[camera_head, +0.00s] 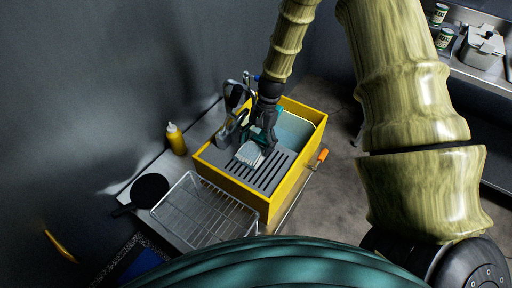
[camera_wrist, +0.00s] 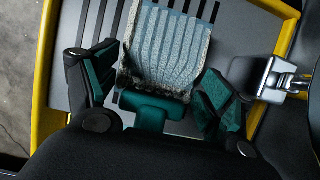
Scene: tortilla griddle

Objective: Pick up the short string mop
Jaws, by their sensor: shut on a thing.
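The short string mop (camera_wrist: 168,55) has a head of pale grey-white strings and a teal block (camera_wrist: 152,108) at its base. In the wrist view it lies between my two teal-padded fingers, with the strings pointing away from my palm. My gripper (camera_wrist: 156,88) is shut on it; the exact contact is partly hidden. In the head view the mop's pale strings (camera_head: 249,155) show just below my gripper (camera_head: 260,140), over the grey slotted panel of the yellow bin. I cannot tell whether the strings touch the panel.
The yellow bin (camera_head: 236,190) has a slotted grey panel (camera_head: 275,173) and a pale basin (camera_head: 296,130). Several utensils (camera_head: 235,95) stand at its back left. A wire rack (camera_head: 205,212), mustard bottle (camera_head: 176,139) and black pan (camera_head: 149,190) are to the left. An orange-handled tool (camera_head: 321,156) is at right.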

